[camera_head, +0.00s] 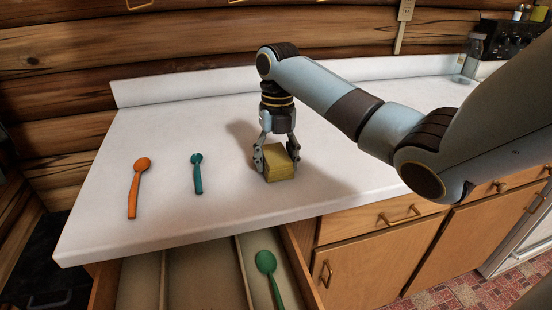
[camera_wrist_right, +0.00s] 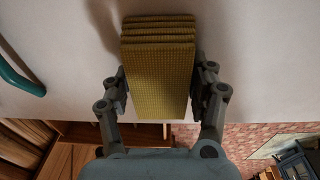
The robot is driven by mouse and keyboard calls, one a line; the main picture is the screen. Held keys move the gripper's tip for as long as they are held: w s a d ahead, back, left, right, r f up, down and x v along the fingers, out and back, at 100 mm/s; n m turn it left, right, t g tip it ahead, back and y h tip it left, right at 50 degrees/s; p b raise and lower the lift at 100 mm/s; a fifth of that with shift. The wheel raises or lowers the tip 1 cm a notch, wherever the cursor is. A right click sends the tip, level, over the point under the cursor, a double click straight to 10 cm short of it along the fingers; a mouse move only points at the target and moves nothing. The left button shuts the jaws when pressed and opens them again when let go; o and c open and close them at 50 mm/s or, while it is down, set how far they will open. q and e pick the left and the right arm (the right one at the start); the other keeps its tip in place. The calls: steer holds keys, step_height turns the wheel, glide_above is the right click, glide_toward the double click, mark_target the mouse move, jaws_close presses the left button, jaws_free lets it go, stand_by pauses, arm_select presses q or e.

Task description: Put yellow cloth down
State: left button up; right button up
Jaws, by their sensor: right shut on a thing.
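The folded yellow cloth (camera_head: 279,164) is at the white countertop (camera_head: 225,205), right of the two utensils. My right gripper (camera_head: 276,165) points down from above and is shut on the cloth, one finger on each side. In the right wrist view the cloth (camera_wrist_right: 158,70) shows as a thick stack of folded layers between the fingers of the right gripper (camera_wrist_right: 160,88). It is very close to the counter, but I cannot tell whether it touches. My left gripper is not in view.
An orange spoon (camera_head: 135,190) and a teal utensil (camera_head: 197,175) lie left on the counter. Below the front edge, an open drawer (camera_head: 205,270) holds a green spoon (camera_head: 267,265). A glass jar (camera_head: 472,58) stands at the back right. The counter between the utensils and cloth is clear.

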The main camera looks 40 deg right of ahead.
mark_target(276, 153)
steer(key=o, duration=1.6)
steer(key=shift+f, duration=0.1)
steer(key=r, duration=0.7)
steer(key=shift+w+d+r, duration=0.15)
steer(key=shift+w+d, duration=0.05)
steer(key=shift+d, duration=0.1)
step_height(276, 153, up, 4)
steer(key=p, duration=0.2)
steer(key=shift+f+p, duration=0.2)
steer(key=shift+p, duration=0.15)
steer(key=shift+d+r+p, duration=0.15)
steer(key=shift+r+p, duration=0.55)
steer(key=shift+p, duration=0.05)
